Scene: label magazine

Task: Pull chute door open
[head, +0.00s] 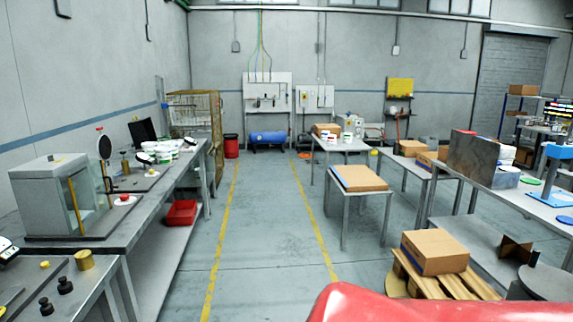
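I cannot pick out a chute or a chute door in the head view. A grey box with a glass front (65,195) stands on the left bench; I cannot tell whether it has anything to do with a chute. Neither of my grippers is in view.
The left bench (150,205) holds white tubs and small parts, with a red bin (181,213) on its lower shelf. Tables with cartons (358,178) stand at the right. A carton (434,252) sits on a wooden pallet (450,284). The aisle between the yellow floor lines is clear.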

